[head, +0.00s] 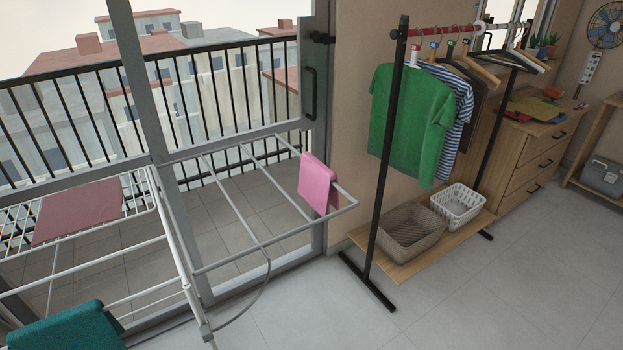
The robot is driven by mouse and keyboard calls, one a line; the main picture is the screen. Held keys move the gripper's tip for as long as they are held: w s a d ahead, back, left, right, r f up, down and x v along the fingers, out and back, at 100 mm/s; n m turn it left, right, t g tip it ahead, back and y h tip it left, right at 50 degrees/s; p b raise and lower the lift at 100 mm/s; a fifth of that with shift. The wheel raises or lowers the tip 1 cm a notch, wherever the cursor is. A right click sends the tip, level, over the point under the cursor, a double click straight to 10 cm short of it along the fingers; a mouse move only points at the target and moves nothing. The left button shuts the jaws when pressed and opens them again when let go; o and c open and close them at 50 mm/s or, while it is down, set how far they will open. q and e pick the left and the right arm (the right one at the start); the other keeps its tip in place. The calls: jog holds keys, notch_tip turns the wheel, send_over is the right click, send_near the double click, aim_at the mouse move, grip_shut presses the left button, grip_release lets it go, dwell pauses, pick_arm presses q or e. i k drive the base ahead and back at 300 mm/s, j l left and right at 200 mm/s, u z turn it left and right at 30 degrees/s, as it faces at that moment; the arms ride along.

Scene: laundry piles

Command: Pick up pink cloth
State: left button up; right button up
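A second, duller pink cloth (78,212) lies flat over the white drying rack (92,252) at the left. Neither of my grippers shows in the head view, and nothing is seen touching either cloth.
A teal cloth (70,328) hangs at the lower left. A black clothes rail (377,190) holds a green shirt (410,120) and other clothes, with a brown basket (409,232) and white basket (458,207) on its shelf. A wooden dresser (518,150) stands behind. The tiled floor at front right is clear.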

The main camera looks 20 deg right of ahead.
aim_at(314, 179)
jog(key=i+l, duration=0.15)
jog(key=l, duration=0.2)
jog(key=i+l+u, duration=0.15)
jog(key=l, duration=0.15)
jog(key=i+l, duration=0.15)
jog(key=l, duration=0.2)
jog(key=i+l+u, duration=0.15)
jog(key=l, duration=0.2)
